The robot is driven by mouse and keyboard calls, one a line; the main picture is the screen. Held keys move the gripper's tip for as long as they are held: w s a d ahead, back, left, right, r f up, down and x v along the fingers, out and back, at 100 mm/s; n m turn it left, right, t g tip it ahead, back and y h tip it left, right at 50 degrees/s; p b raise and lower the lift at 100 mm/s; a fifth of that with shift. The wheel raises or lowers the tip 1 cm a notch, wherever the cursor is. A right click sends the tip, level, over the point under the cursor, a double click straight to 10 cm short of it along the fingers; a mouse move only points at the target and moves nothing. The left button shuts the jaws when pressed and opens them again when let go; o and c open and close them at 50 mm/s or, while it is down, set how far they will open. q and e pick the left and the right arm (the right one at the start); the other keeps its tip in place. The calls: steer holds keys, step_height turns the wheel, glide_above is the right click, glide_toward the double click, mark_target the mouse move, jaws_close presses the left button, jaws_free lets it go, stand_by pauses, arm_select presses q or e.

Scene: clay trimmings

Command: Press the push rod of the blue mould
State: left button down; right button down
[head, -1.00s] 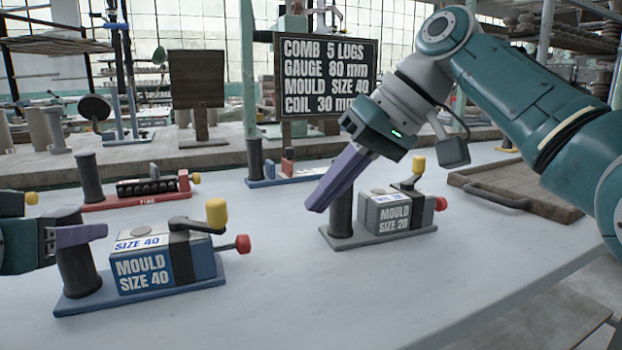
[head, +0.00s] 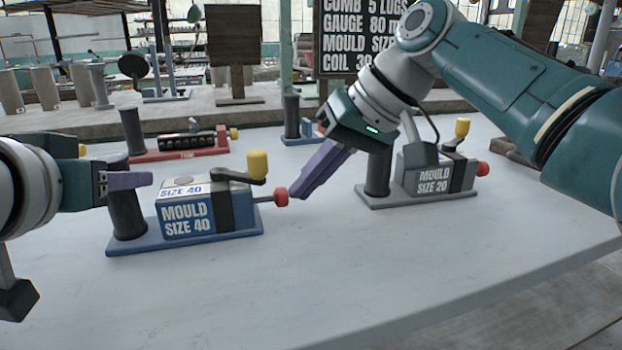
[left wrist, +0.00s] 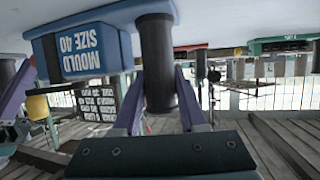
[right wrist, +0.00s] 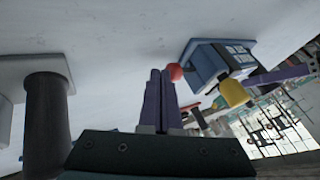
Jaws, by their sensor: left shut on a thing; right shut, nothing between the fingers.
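The blue mould (head: 225,187) marked "MOULD SIZE 40" stands on a blue base (head: 190,243). It has a dark post (head: 128,217) at its left end and a yellow-handled crank (head: 257,166) on top. Its push rod ends in a red knob (head: 281,198) sticking out on the right. My left gripper (head: 138,180) is shut on the dark post, which shows between its fingers in the left wrist view (left wrist: 158,60). My right gripper (head: 296,194) is shut and empty, its tips beside the red knob; the knob also shows in the right wrist view (right wrist: 175,72). I cannot tell whether they touch.
A grey mould (head: 435,178) marked "MOULD SIZE 20" stands behind and right of my right gripper. A red-based tool (head: 180,143) lies behind the blue mould. A sign (head: 345,35) stands at the back. The front of the table (head: 330,270) is clear.

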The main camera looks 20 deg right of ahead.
arm_select(q)
steer(key=shift+s+f, duration=0.1)
steer(key=shift+f, duration=0.3)
arm_select(e)
steer(key=shift+a, duration=1.4)
steer(key=d, duration=0.4)
steer(key=shift+w, duration=0.1)
steer(key=v, duration=1)
steer(key=shift+d, duration=0.1)
arm_select(q)
steer(key=c, duration=0.7)
jaws_free()
steer(key=shift+r, duration=0.1)
steer(key=o, duration=0.3)
steer(key=shift+r, duration=0.2)
